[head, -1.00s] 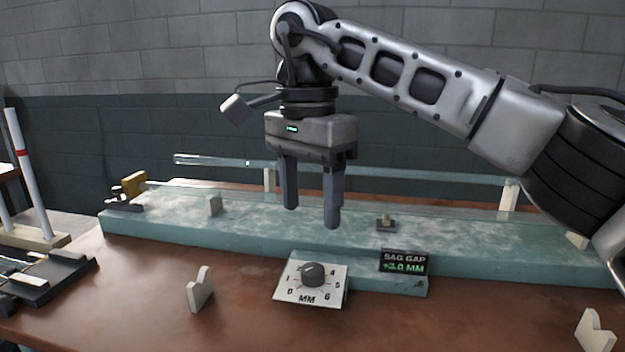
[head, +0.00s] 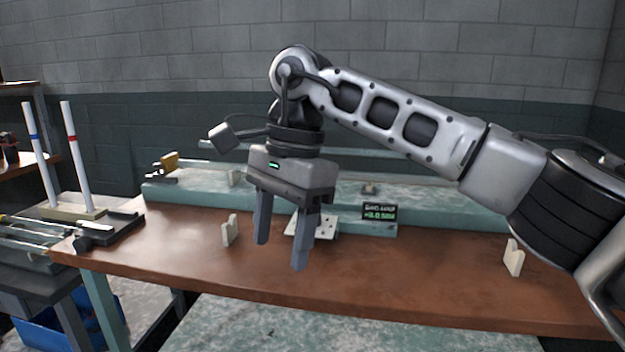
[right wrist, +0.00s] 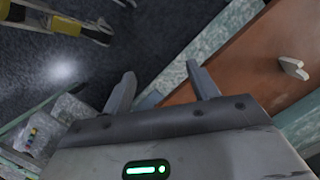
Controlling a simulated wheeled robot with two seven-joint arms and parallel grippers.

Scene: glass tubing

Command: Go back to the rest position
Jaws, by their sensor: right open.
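My right gripper (head: 281,250) is open and empty, with its two fingers pointing down. In the head view it hangs in front of the table's front part and partly hides the dial plate (head: 325,222). In the right wrist view its fingers (right wrist: 160,85) stand apart with nothing between them, over the dark floor and the edge of the brown table (right wrist: 240,70). My left gripper is not in view.
The brown table (head: 400,275) carries a green slab (head: 430,200) with glass tubing, a sag gap display (head: 379,213) and cream V-supports (head: 230,230) (head: 513,258). At left, a stand holds two white rods (head: 77,155). The table's front middle is clear.

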